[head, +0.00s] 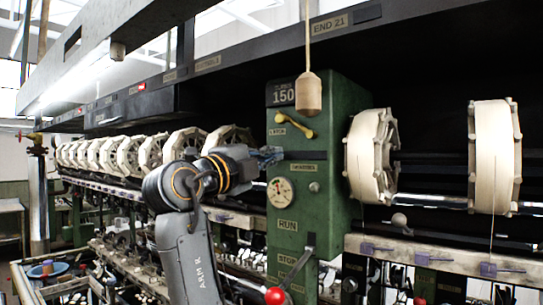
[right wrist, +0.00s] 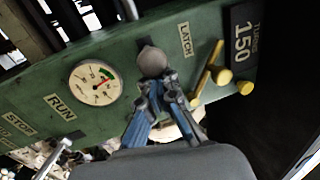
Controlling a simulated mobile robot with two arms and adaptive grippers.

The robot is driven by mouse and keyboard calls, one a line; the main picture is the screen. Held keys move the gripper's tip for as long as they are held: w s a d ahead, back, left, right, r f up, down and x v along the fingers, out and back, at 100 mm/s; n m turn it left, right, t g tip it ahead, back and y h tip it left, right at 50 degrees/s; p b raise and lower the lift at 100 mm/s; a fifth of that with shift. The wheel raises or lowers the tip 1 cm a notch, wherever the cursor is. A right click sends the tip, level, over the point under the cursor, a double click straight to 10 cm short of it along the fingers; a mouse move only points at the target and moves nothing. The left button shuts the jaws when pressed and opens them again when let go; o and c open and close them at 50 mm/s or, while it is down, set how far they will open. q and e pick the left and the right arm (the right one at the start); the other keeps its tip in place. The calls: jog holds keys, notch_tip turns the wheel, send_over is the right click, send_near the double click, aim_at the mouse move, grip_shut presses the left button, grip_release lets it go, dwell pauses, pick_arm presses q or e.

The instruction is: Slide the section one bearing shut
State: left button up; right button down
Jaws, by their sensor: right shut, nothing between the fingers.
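A small label (head: 302,169) lower down is too small to read surely. A round grey knob (right wrist: 152,61) stands out from the green face between the gauge and the latch. My right gripper (head: 272,155) is shut and empty in front of the housing. In the right wrist view its blue-grey fingertips (right wrist: 160,84) are just below the knob; I cannot tell whether they touch it. My left gripper is out of view.
A gauge (head: 280,192) and RUN and STOP labels are on the housing. A red-knobbed lever (head: 275,296) stands below. A wooden weight (head: 308,93) hangs in front. Pale reels (head: 495,157) stand right of the housing, with several more in a row to the left.

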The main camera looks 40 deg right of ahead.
jog(key=shift+w, duration=0.1)
jog(key=shift+s+f+b, duration=0.1)
jog(key=shift+s+b, duration=0.1)
jog(key=shift+b, duration=0.15)
jog(key=shift+s+d, duration=0.1)
jog(key=shift+s, duration=0.25)
jog(key=shift+s+a+b, duration=0.15)
jog(key=shift+a+b, duration=0.05)
jog(key=shift+b, duration=0.15)
jog(key=b+v, duration=0.4)
jog(key=v, duration=1.1)
jog(key=shift+a, duration=0.35)
jog(key=shift+d, duration=0.1)
